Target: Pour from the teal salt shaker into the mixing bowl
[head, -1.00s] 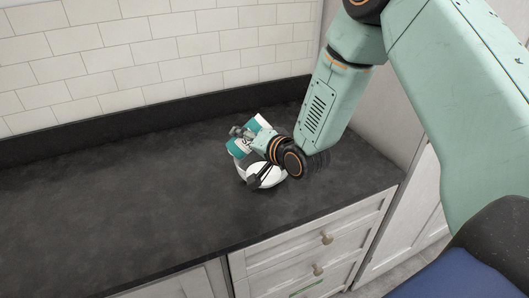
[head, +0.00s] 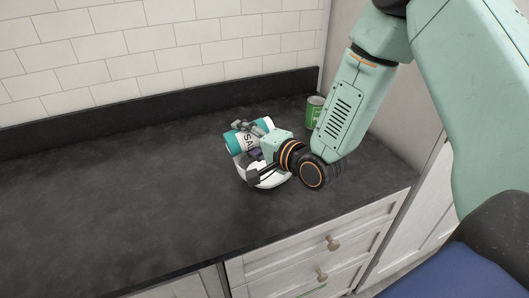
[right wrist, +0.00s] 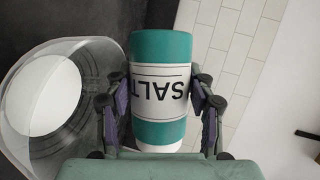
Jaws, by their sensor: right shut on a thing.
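The teal salt shaker (head: 245,141) has a white band lettered SALT. It lies tilted close to level, above the back left part of the white mixing bowl (head: 271,180) in the head view. My right gripper (head: 249,140) is shut on the shaker, its fingers on either side of the label. In the right wrist view the shaker (right wrist: 160,88) sits between both finger pads, its lettering upside down. The bowl (right wrist: 42,103) shows there at the left, with a clear-looking rim. My gripper hides part of the bowl in the head view. No falling salt is visible. My left gripper is out of view.
A green can (head: 314,112) stands on the dark counter (head: 120,200) behind my right forearm. A tiled wall (head: 150,50) rises at the back. The counter left of the bowl is clear. White drawers (head: 305,250) are below its front edge.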

